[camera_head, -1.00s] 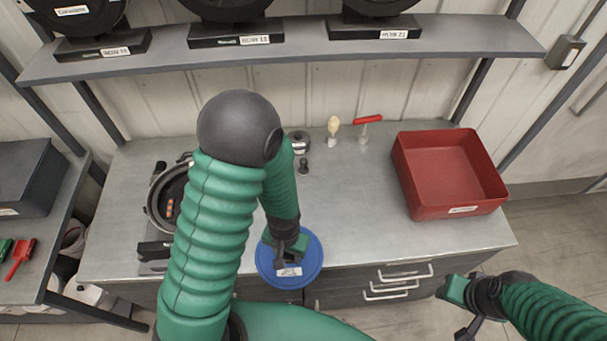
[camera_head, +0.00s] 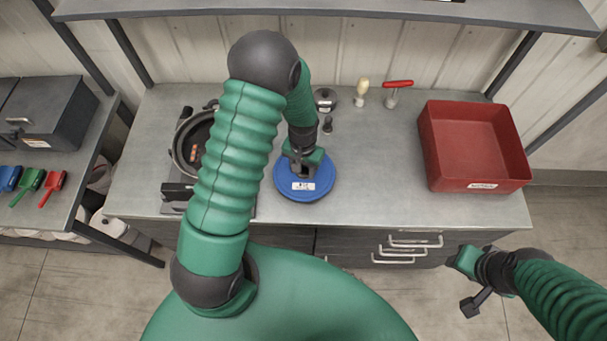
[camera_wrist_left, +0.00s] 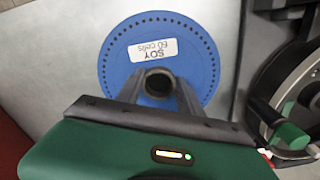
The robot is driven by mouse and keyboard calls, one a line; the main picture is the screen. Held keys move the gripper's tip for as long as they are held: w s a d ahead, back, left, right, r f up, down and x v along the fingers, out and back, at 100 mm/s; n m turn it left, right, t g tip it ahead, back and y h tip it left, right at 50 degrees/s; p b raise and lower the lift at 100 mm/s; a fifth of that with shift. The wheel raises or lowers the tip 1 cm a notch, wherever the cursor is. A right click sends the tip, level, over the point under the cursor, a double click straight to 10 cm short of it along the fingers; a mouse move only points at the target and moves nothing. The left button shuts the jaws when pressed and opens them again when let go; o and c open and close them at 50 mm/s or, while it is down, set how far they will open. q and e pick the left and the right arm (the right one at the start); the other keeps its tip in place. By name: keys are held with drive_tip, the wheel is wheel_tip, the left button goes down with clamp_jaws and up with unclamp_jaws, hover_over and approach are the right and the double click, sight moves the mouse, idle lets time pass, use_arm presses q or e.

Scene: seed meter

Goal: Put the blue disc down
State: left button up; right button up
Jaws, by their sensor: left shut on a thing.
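The blue disc (camera_head: 318,186) is round, with small holes near its rim and a white label reading SOY 60 cells. It also shows in the left wrist view (camera_wrist_left: 195,62). My left gripper (camera_head: 304,170) is shut on a dark round hub at the disc's middle. The disc appears flat over the grey worktop near its front edge; I cannot tell whether it touches. My right gripper (camera_head: 466,283) is at the lower right, in front of the drawers and away from the disc; its finger gap is unclear.
A seed meter housing (camera_head: 188,150) stands left of the disc, partly behind my left arm. A red bin (camera_head: 430,160) is on the right. Worktop between disc and bin is clear.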

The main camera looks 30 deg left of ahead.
use_arm(q)
wheel_tip(320, 180, down, 4)
drive_tip(key=b, duration=0.2)
drive_tip(key=shift+r+b, duration=0.25)
drive_tip(key=shift+b, duration=0.05)
drive_tip(key=shift+f, duration=0.1)
clamp_jaws()
drive_tip(key=shift+r, duration=0.2)
drive_tip(key=shift+f, duration=0.15)
drive_tip(key=o, duration=1.4)
unclamp_jaws()
drive_tip(key=shift+c, duration=0.2)
